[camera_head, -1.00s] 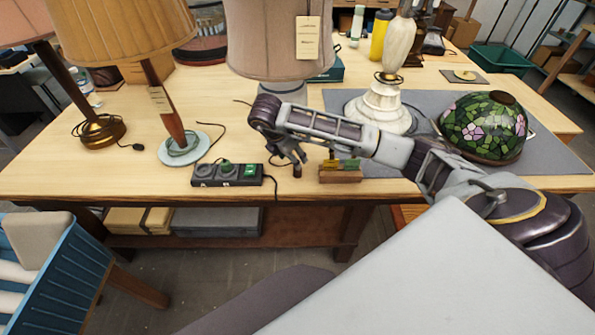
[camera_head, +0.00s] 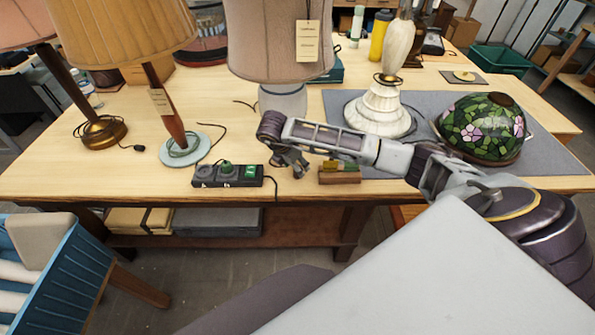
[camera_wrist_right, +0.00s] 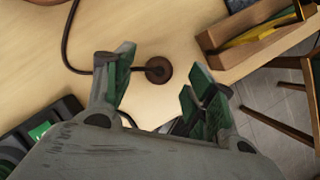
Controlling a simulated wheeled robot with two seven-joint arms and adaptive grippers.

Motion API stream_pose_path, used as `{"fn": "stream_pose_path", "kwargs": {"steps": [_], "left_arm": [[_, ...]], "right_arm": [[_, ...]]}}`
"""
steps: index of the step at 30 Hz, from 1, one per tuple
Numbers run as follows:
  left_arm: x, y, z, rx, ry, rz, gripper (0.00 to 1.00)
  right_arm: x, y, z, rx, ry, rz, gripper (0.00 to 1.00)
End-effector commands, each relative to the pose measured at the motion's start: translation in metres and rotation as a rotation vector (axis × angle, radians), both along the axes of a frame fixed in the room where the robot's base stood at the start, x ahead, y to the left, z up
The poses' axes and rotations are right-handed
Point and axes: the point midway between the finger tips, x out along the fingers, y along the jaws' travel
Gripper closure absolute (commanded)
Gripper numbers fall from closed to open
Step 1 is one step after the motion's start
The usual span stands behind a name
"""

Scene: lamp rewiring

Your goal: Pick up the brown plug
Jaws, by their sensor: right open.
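The brown plug (camera_wrist_right: 158,70) shows in the right wrist view as a small round brown piece on the wooden tabletop, with a dark cord curving away to the left. My right gripper (camera_wrist_right: 160,82) is open, its green-padded fingers on either side of the plug in that view, with nothing held. In the head view the right gripper (camera_head: 291,166) is low over the table's front part, between the power strip and the small wooden box. There the plug is hidden or too small to tell apart from the fingers. My left gripper is not in view.
A black power strip (camera_head: 227,176) with a green switch lies just left of the right gripper. A small wooden box (camera_head: 340,176) stands just right of it, near the front edge. Several lamps stand behind, and a stained-glass shade (camera_head: 483,128) rests on a grey mat (camera_head: 545,158).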

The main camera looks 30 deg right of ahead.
Motion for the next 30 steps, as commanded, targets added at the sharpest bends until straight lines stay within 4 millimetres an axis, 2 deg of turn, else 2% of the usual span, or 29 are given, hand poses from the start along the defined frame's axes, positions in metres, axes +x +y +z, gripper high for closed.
{"fn": "stream_pose_path", "kwargs": {"steps": [9, 24, 26, 30], "left_arm": [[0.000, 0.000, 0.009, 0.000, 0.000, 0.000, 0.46], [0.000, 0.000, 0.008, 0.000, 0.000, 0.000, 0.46], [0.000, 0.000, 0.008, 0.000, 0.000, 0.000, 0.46], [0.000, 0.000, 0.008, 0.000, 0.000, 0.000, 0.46]], "right_arm": [[0.003, -0.010, -0.028, 0.000, 0.001, 0.000, 0.45], [0.004, -0.011, -0.031, 0.001, 0.000, 0.000, 0.45], [0.004, -0.011, -0.031, 0.000, 0.000, 0.000, 0.50], [0.004, -0.011, -0.031, 0.000, 0.000, 0.000, 0.68]]}}
